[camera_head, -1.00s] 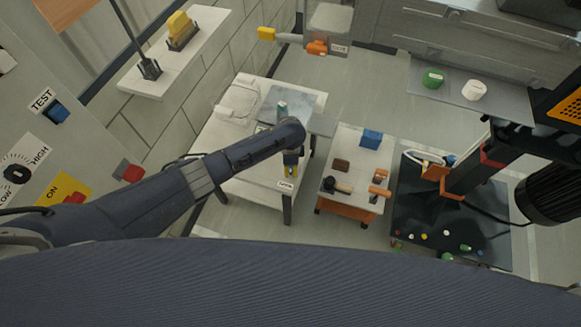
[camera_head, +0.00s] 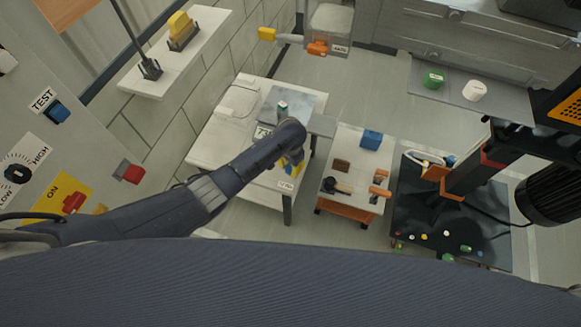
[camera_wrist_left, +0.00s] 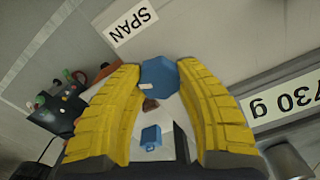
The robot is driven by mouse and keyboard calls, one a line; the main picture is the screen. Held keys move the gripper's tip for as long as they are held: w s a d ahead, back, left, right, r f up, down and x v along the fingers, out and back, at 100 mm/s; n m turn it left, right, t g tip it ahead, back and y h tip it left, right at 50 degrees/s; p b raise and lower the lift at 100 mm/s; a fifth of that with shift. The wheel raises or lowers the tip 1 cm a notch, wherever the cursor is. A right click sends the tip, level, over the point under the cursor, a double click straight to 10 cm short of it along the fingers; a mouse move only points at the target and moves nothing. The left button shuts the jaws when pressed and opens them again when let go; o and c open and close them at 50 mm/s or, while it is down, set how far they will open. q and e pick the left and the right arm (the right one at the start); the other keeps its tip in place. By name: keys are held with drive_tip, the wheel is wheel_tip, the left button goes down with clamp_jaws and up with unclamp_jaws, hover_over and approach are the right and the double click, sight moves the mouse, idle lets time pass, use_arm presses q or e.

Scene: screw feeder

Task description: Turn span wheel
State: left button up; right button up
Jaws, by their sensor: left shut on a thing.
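The span wheel (camera_wrist_left: 160,76) is a blue, many-sided knob with a small white mark, below a white SPAN label (camera_wrist_left: 131,22) in the left wrist view. My left gripper (camera_head: 291,168) is at the front of the white table, partly hidden by my own forearm. In the left wrist view, its yellow ribbed fingers stand on either side of the wheel and are shut on it. The wheel itself is hidden or too small to make out in the head view. My right gripper is not in view.
A scale with a metal plate (camera_head: 296,101) and a small green-topped object (camera_head: 282,107) stands on the white table (camera_head: 207,147). A 730 g readout (camera_wrist_left: 285,103) is beside the wheel. A cart (camera_head: 348,209) with a blue box (camera_head: 371,139) stands to the right.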

use_arm(q)
drive_tip(key=n, duration=0.4)
drive_tip(key=shift+s+d+f, duration=0.2)
drive_tip(key=shift+s+d, duration=0.1)
drive_tip(key=shift+d, duration=0.05)
drive_tip(key=shift+n, duration=1.8)
drive_tip(key=shift+w+r+n, duration=0.1)
drive_tip(key=shift+n, duration=0.2)
drive_tip(key=shift+d, duration=0.1)
drive_tip(key=o, duration=0.9)
drive_tip(key=shift+c, duration=0.2)
drive_tip(key=o, duration=0.5)
drive_tip(key=shift+w, duration=0.1)
drive_tip(key=shift+c, duration=0.2)
drive_tip(key=shift+a, duration=0.2)
drive_tip(key=shift+r, duration=0.1)
drive_tip(key=shift+r, duration=3.7)
